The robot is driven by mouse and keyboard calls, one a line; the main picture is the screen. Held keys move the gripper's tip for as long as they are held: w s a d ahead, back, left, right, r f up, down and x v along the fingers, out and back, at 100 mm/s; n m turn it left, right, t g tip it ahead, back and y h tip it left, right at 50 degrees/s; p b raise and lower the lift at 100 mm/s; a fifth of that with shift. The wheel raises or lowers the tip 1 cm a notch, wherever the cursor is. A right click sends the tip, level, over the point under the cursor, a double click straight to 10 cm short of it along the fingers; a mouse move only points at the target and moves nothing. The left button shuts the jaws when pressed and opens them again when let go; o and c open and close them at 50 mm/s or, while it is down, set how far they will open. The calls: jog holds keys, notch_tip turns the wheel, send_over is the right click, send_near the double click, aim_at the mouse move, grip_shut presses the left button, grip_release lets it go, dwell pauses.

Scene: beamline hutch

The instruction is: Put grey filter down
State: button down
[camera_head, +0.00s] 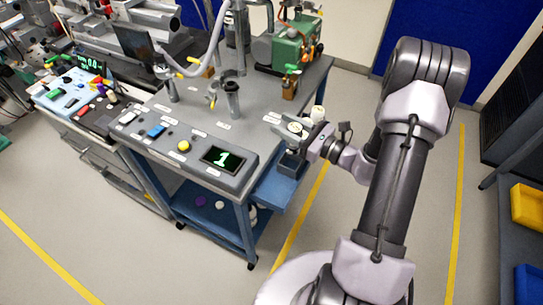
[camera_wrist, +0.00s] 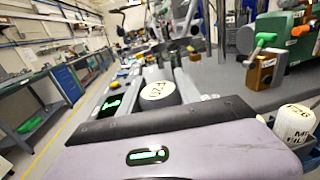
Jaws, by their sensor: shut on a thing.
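The grey filter (camera_wrist: 160,104), a dark cylinder with a pale, lettered top, sits between the fingers of my gripper (camera_wrist: 158,84) in the wrist view. The fingers are shut on it. In the head view my gripper (camera_head: 303,139) is at the right edge of the grey-topped cart (camera_head: 215,140), and the filter's pale round top (camera_head: 295,127) shows there. Its underside is hidden, so I cannot tell whether it touches anything. A white lettered cylinder (camera_wrist: 297,121) stands close by on the right; it also shows in the head view (camera_head: 318,113).
A numbered display box (camera_head: 222,158) and a yellow button (camera_head: 184,146) are on the cart's front. A green machine (camera_head: 290,48) stands at the back, with a brown block (camera_head: 289,89) before it. A blue shelf (camera_head: 275,190) juts out below my gripper.

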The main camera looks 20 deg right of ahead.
jog(key=f+b, duration=0.1)
jog(key=f, duration=0.2)
jog(key=f+b, duration=0.2)
jog(key=f, duration=0.2)
jog(key=f+b, duration=0.1)
jog(key=f, duration=0.2)
jog(key=shift+w+d+f, duration=0.1)
jog(key=shift+w+f, duration=0.1)
jog(key=shift+w, duration=0.2)
jog(key=shift+r, duration=0.2)
jog(key=shift+f, duration=0.1)
jog(key=c, duration=1.2)
grip_release()
jog(key=shift+f, duration=0.1)
jog(key=shift+o, duration=0.4)
